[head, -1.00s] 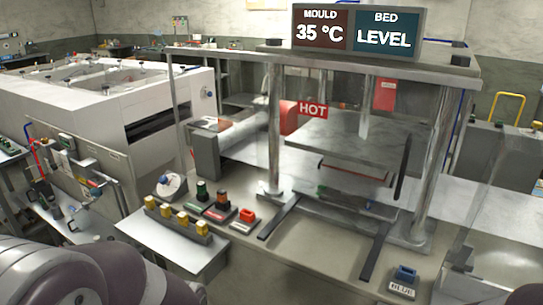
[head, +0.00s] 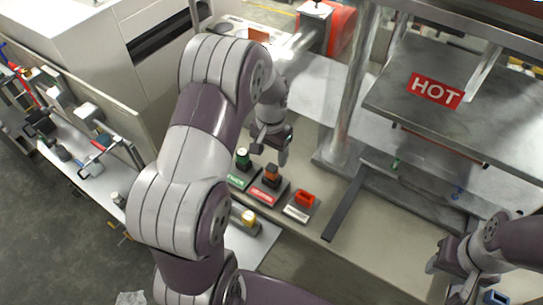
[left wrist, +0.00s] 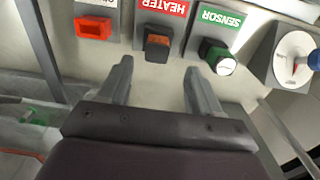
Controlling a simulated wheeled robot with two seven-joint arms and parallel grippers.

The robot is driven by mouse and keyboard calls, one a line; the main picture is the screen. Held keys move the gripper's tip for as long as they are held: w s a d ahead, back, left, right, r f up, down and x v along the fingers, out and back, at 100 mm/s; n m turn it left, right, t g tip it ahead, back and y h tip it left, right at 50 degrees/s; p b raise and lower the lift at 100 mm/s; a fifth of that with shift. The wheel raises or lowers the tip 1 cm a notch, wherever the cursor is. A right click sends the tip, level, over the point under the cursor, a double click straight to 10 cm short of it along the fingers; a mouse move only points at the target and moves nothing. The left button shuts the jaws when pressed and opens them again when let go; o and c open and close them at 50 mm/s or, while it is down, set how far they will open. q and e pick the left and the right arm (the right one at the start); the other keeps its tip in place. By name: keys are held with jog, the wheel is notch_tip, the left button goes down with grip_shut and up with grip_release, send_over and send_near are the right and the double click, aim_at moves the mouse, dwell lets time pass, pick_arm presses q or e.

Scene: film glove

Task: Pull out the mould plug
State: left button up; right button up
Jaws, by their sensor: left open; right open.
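No label I can read says mould, so I cannot tell which plug is meant. A green plug (head: 243,158) sits on a green-labelled base, marked SENSOR in the left wrist view (left wrist: 217,57). An orange and black plug (head: 272,174) sits on a red-labelled base, marked HEATER in the left wrist view (left wrist: 157,47). A red plug (head: 304,198) sits on a white-labelled base; it also shows in the left wrist view (left wrist: 94,28). My left gripper (head: 273,152) is open and empty near the green and orange plugs. My right gripper (head: 455,278) is open at the lower right.
The press has a heavy plate with a red HOT sign (head: 436,90) and a metal post (head: 352,100) right of the plugs. A dark rail (head: 343,206) lies on the bench.

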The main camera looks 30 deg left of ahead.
aim_at(272, 167)
pick_arm(q)
jog(key=f, duration=0.2)
jog(key=s+d+f, duration=0.1)
jog(key=shift+f+p, duration=0.15)
jog(key=shift+p, duration=0.15)
jog(key=f, duration=0.2)
jog(key=shift+w+a+f, duration=0.25)
jog(key=shift+a+f, duration=0.05)
jog(key=shift+f, duration=0.1)
jog(key=shift+w+a+f, duration=0.1)
jog(key=shift+w+f, duration=0.05)
jog(key=shift+f, duration=0.25)
jog(key=shift+s+d+r, duration=0.15)
jog(key=shift+s+d, duration=0.05)
jog(key=c, duration=1)
jog(key=shift+c, duration=0.3)
pick_arm(e)
jog(key=shift+s+d+r, duration=0.25)
jog(key=shift+s+r, duration=0.05)
jog(key=shift+r, duration=0.3)
pick_arm(q)
jog(key=shift+w+r+p, duration=0.1)
jog(key=shift+r+p, duration=0.05)
jog(key=shift+p, duration=0.15)
pick_arm(e)
jog(key=shift+r, duration=0.2)
